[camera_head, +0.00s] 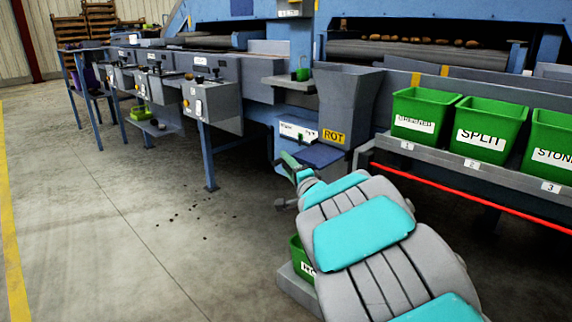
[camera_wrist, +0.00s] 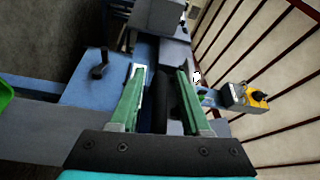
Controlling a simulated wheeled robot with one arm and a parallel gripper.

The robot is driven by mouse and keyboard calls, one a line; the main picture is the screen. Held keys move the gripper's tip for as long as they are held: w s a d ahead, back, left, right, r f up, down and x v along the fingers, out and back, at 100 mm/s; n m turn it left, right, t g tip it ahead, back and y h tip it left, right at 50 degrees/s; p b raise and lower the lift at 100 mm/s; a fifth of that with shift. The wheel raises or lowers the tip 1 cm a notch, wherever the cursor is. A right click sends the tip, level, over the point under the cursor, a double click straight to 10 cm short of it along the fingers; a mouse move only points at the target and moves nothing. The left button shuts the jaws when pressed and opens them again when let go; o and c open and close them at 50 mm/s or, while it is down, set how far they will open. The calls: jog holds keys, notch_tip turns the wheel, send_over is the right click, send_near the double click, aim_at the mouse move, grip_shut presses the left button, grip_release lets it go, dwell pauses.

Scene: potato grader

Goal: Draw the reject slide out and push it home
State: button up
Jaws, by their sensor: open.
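A white-labelled panel (camera_head: 297,132) sits on the blue frame left of the yellow ROT label in the head view; its print is too small to read surely, and I cannot tell if it is the reject slide. My gripper (camera_head: 290,160) is just below and in front of it, with green fingers. In the wrist view my gripper (camera_wrist: 162,72) is open, with a dark upright shape between the fingers in the picture; whether they touch it is unclear. A black handle (camera_wrist: 98,70) stands on a blue surface left of the fingers.
A grey hopper (camera_head: 345,95) with the ROT label (camera_head: 334,136) rises right of my gripper. Green bins (camera_head: 424,108) stand on a grey shelf at right. Grey control boxes (camera_head: 211,100) line the machine at left. The concrete floor (camera_head: 110,200) at left is mostly clear.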

jog(key=shift+w+a, duration=0.2)
jog(key=shift+w, duration=0.2)
jog(key=c, duration=0.7)
grip_shut()
jog(key=shift+r, duration=0.2)
dwell(0.4)
